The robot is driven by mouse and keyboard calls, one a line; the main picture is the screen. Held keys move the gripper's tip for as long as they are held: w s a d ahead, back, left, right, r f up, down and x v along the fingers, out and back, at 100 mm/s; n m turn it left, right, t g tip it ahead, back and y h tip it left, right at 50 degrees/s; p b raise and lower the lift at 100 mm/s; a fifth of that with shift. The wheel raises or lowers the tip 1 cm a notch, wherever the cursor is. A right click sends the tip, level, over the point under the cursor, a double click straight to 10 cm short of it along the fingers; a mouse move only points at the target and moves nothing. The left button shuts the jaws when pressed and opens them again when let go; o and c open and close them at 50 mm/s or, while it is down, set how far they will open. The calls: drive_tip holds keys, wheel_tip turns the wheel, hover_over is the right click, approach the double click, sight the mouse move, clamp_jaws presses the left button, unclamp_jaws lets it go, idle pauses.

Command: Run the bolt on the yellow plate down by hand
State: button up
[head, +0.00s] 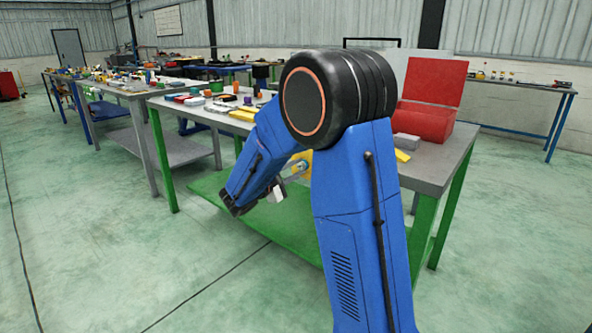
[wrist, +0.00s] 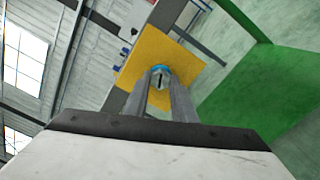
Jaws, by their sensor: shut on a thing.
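The yellow plate (wrist: 183,57) fills the middle of the wrist view, tilted in the picture. My gripper (wrist: 161,76) reaches to it with both fingers close together, shut on the bolt. Only a little of the bolt shows, as a light blue part (wrist: 162,68) at the fingertips against the plate. The fingers hide the rest, so I cannot tell how far in the bolt sits. In the head view a bit of the yellow plate (head: 301,158) shows beside my blue arm, at the front of the workbench.
The grey-topped workbench (head: 441,166) has green legs and a green lower shelf (head: 228,200). A red open box (head: 428,108) and a grey block (head: 406,141) stand on its right. Several small parts lie on its left. The floor at left is clear.

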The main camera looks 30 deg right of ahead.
drive_tip(key=m, duration=0.4)
drive_tip(key=shift+f+m, duration=0.1)
drive_tip(key=shift+m, duration=0.2)
drive_tip(key=m, duration=0.3)
drive_tip(key=shift+m, duration=0.3)
drive_tip(key=m, duration=0.4)
drive_tip(key=shift+m, duration=2.1)
drive_tip(key=o, duration=1.1)
drive_tip(key=shift+c, duration=0.2)
drive_tip(key=shift+a, duration=0.1)
